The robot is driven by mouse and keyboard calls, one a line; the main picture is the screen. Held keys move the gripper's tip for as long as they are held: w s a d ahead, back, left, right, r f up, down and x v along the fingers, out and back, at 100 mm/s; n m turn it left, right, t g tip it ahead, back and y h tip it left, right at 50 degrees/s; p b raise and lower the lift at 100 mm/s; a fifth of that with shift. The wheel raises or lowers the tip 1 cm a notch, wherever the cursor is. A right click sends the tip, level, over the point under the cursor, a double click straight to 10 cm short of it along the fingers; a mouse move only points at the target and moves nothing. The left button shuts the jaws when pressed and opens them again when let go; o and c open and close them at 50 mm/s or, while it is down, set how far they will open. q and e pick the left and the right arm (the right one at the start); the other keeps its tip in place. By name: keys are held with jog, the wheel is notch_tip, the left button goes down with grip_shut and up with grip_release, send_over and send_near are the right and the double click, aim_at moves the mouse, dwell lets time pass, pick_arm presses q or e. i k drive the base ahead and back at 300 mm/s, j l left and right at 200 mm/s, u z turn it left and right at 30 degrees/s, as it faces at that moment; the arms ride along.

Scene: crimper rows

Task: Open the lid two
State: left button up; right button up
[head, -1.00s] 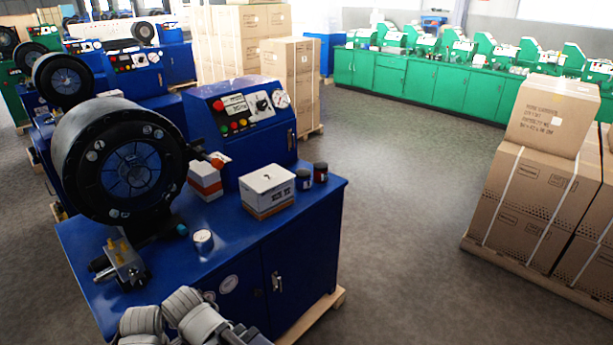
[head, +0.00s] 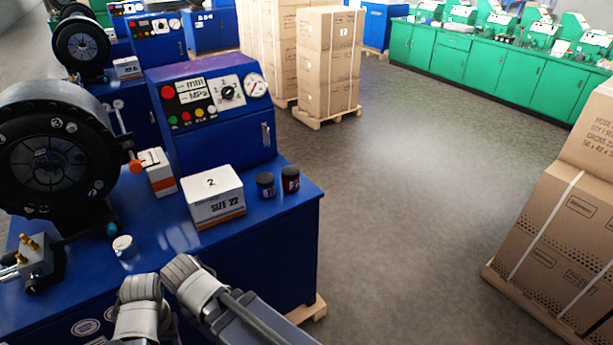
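A white box marked 2 on top and "SIZE 22" on its front (head: 216,205) stands on the blue machine cabinet's top (head: 290,198), near its front edge. Its top is closed and an orange-brown band runs low on its front. A smaller white and orange box marked 1 (head: 158,174) stands behind it to the left, partly beside the black crimper head. Grey-white links of my arms show at the bottom, in front of the cabinet and apart from box 2. No gripper fingers can be seen.
Two dark jars (head: 290,180) stand right of box 2. A small white-topped tin (head: 123,247) and a brass-fitted metal block (head: 38,262) lie to the left. The control panel (head: 212,100) rises behind. Strapped cartons (head: 560,225) stand right, with open floor between.

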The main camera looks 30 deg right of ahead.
aim_at(201, 186)
jog(key=l, duration=1.15)
jog(key=k+l, duration=0.1)
jog(key=l, duration=1.05)
